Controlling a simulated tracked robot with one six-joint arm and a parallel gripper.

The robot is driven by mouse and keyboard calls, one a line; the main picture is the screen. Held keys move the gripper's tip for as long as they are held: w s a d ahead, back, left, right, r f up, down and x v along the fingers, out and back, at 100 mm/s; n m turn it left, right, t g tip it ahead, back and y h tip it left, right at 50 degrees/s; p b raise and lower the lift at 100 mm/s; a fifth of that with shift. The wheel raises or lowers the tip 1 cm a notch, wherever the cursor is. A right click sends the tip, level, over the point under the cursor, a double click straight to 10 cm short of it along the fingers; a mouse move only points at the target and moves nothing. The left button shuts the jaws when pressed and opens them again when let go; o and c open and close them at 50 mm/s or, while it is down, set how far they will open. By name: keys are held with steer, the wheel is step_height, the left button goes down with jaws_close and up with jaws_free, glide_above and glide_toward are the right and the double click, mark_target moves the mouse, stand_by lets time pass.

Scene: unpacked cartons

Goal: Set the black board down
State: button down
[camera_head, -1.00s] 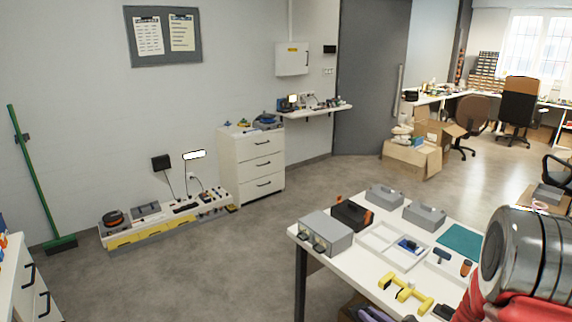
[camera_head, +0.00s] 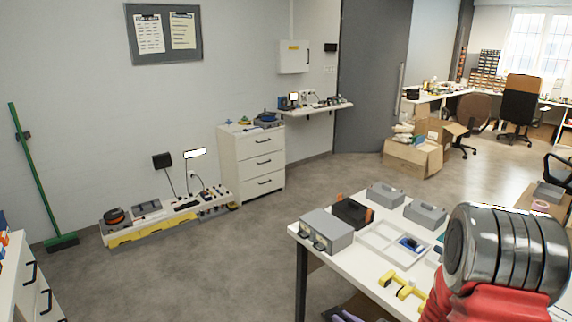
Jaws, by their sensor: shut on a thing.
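I cannot make out a black board for certain in this view. My gripper is out of view; only a grey ribbed and red part of my arm shows at the lower right, covering the right part of the white table (camera_head: 318,262). What my gripper holds is hidden. On the table a divided white tray (camera_head: 371,245) holds a small blue and dark item (camera_head: 411,244).
The table also carries a grey case (camera_head: 326,230), a black and orange box (camera_head: 352,212), two grey boxes (camera_head: 385,195) (camera_head: 425,215) and a yellow tool (camera_head: 402,285). Open cartons (camera_head: 413,157) stand behind. The floor (camera_head: 190,275) left of the table is clear.

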mark_target(341, 312)
steer(key=shift+d+f+h, duration=0.25)
steer(key=shift+h, duration=0.05)
steer(key=shift+d+r+m, duration=0.15)
steer(key=shift+d+m, duration=0.1)
steer(key=shift+m, duration=0.15)
steer(key=shift+m+t+h, duration=0.4)
steer(key=shift+m+h, duration=0.2)
steer(key=shift+h, duration=0.2)
steer(key=r, duration=0.1)
steer(key=w+r, duration=0.1)
steer(key=r, duration=0.3)
steer(key=shift+w+d, duration=0.2)
steer(key=shift+d, duration=0.2)
step_height(341, 312, up, 9)
steer(key=w+a, duration=0.1)
steer(key=a, duration=0.1)
steer(key=shift+a+f, duration=0.2)
steer(key=shift+w, duration=0.1)
